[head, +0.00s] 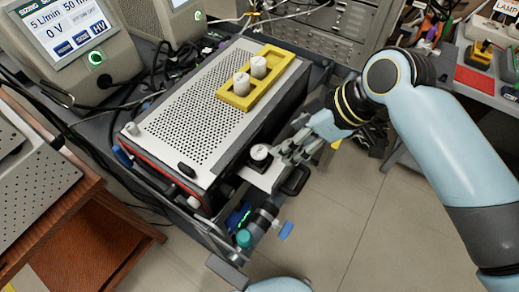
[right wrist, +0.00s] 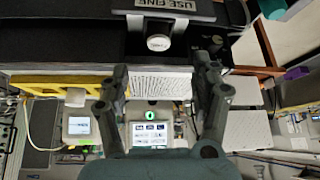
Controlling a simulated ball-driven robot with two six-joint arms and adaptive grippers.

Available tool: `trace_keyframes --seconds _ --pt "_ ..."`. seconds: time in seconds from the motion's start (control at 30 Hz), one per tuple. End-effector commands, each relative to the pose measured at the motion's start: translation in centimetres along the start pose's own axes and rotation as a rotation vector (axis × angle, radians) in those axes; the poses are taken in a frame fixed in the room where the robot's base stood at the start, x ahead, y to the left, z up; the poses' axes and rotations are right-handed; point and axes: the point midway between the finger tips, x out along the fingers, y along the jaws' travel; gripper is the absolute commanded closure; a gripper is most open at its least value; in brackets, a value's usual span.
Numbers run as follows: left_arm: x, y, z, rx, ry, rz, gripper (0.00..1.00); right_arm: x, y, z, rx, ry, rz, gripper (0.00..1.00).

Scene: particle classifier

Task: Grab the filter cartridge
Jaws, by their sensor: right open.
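A short white filter cartridge (head: 260,153) with a round, marked cap sits upright in a dark square mount on a light plate at the front side of the perforated instrument. It also shows in the right wrist view (right wrist: 158,42), ahead of my fingers. Two similar white cartridges, one near (head: 241,83) and one far (head: 259,66), stand in a yellow holder (head: 270,82) on top of the instrument. My right gripper (head: 284,150) is open just right of the mounted cartridge. In the right wrist view its fingertips (right wrist: 160,72) are spread and empty. My left gripper does not show.
The perforated instrument (head: 185,120) has a raised edge close to my right gripper. A screen unit (head: 75,30) stands at upper left. Open floor (head: 350,215) lies right.

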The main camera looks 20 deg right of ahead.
Motion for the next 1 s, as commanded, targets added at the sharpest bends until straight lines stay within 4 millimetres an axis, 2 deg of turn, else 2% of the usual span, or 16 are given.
trace_keyframes --seconds 0.1,0.33,0.57,0.83,1.0 --pt "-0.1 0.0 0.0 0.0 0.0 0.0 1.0 1.3 0.2 -0.9 -0.035 0.025 -0.016 0.35" --pt "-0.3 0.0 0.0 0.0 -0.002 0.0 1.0 5.1 0.1 -1.0 -0.036 0.025 -0.017 0.35" --pt "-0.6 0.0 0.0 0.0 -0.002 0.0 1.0 6.8 0.2 -1.1 -0.037 0.025 -0.015 0.35" --pt "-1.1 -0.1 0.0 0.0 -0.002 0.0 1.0 10.5 0.4 -1.2 -0.037 0.024 -0.015 0.35" --pt "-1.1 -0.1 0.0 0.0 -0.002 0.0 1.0 11.3 0.3 -1.1 -0.037 0.023 -0.014 0.35"
